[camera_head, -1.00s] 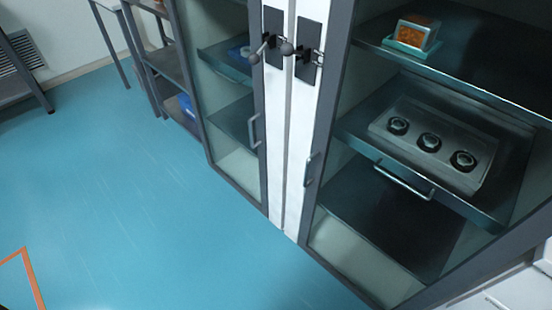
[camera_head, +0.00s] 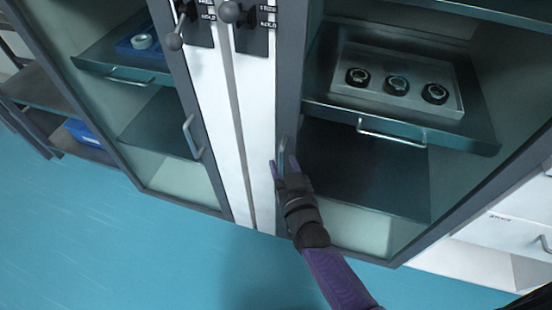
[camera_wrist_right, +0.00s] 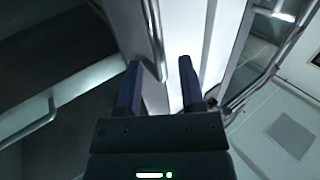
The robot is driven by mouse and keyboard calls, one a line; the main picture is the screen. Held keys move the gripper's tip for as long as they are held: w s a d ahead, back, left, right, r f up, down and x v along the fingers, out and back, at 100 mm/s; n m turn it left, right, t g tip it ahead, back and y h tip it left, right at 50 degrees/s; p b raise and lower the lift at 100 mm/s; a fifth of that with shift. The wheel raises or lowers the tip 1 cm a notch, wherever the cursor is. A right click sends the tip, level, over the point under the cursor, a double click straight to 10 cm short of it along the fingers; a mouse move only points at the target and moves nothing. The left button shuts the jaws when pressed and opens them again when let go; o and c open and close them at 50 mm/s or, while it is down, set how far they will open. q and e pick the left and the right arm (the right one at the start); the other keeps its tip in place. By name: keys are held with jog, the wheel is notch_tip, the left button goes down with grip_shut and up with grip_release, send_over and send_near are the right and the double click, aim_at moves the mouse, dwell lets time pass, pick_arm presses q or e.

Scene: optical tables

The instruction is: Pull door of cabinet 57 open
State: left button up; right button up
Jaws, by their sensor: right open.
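Two glass-fronted cabinets stand side by side; no number 57 is legible. The right cabinet's door (camera_head: 290,80) has a grey frame and looks shut, with an upright metal handle (camera_head: 282,155) on its left edge. My right gripper (camera_head: 284,163) is open at this handle, fingers pointing up toward it. In the right wrist view the handle bar (camera_wrist_right: 153,40) runs down to the space between the two fingers of my right gripper (camera_wrist_right: 159,62). I cannot tell whether they touch it. My left gripper is not in view.
The left cabinet has its own handle (camera_head: 191,137). Dark knobs (camera_head: 230,12) sit above on the frames. Behind the right glass, a tray (camera_head: 345,92) holds three round parts on a pull-out shelf with a handle (camera_head: 391,134). White drawers (camera_head: 500,228) stand right. Blue floor (camera_head: 120,250) is clear.

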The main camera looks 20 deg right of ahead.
jog(key=shift+w+b, duration=0.3)
jog(key=shift+w, duration=1)
grip_shut()
dwell(0.5)
